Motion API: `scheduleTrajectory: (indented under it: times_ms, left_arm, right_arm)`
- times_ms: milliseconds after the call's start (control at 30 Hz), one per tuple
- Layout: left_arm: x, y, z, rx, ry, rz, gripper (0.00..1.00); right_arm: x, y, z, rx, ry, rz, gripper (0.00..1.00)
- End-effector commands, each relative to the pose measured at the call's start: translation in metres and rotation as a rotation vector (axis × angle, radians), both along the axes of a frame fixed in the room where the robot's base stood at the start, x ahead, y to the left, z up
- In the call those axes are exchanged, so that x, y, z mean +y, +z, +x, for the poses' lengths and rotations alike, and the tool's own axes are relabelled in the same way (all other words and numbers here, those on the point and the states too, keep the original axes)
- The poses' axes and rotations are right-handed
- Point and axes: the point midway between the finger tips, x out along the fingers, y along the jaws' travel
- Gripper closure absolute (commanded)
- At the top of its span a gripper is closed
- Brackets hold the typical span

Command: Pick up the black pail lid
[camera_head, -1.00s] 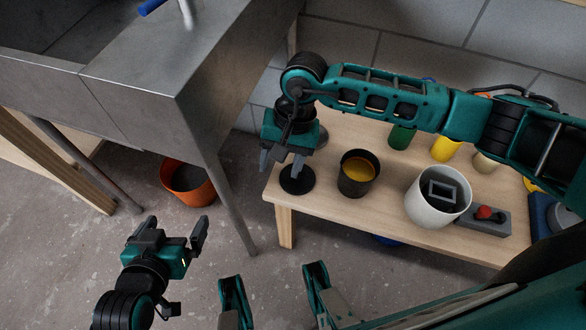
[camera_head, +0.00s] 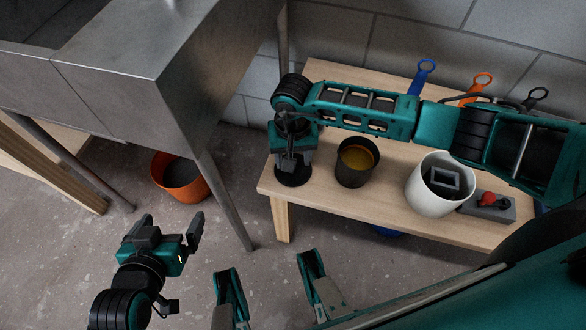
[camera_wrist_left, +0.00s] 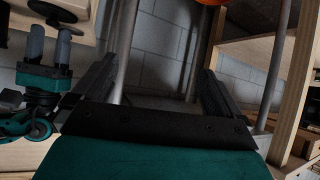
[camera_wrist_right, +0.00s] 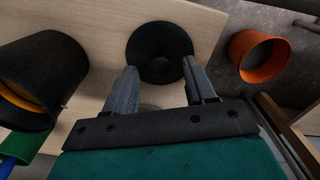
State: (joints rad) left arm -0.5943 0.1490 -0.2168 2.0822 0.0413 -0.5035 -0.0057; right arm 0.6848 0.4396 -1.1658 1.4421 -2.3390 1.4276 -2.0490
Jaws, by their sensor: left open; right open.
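The black pail lid (camera_head: 293,179) lies flat on the left front corner of the low wooden bench. In the right wrist view the lid (camera_wrist_right: 160,36) is a round black disc with a small raised knob. My right gripper (camera_head: 291,164) is open just above it, pointing down. Its two fingers (camera_wrist_right: 159,68) stand apart, one on each side of the knob as seen there; I cannot tell whether they touch it. My left gripper (camera_head: 172,226) is open and empty, apart from the bench at the lower left. It also shows empty in the left wrist view (camera_wrist_left: 158,75).
A black pail with yellow inside (camera_head: 354,173) stands just right of the lid. Further right are a white pail (camera_head: 430,197) and a grey box with a red knob (camera_head: 497,209). An orange pail (camera_head: 180,184) is on the floor beside the metal sink unit's leg (camera_head: 222,200).

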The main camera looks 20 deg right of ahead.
Motion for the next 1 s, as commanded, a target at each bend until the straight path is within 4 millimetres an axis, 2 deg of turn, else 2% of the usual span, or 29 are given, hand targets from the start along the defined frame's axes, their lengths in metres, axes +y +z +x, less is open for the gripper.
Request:
scheduleTrajectory:
  times_ms: [33,100,400,900,1000]
  left_arm:
    - [-0.001,-0.003,0.001,0.002,0.001,-0.004,0.0]
    - [-0.003,-0.001,0.002,-0.004,0.001,-0.009,0.0]
    - [-0.005,0.008,0.007,-0.022,0.0,-0.015,0.0]
    - [-0.004,0.004,0.005,-0.016,-0.004,-0.008,0.0]
    - [-0.004,0.004,0.005,-0.015,-0.005,-0.008,0.0]
  right_arm:
    - [0.0,-0.01,0.0,0.002,-0.001,0.0,0.45]
    - [0.0,-0.015,0.0,0.0,-0.001,0.0,0.45]
    - [0.0,-0.017,0.0,-0.001,0.0,0.001,0.46]
    - [-0.001,-0.017,0.0,-0.001,-0.001,0.0,0.94]
    - [-0.001,-0.017,0.0,-0.001,-0.001,0.0,1.0]
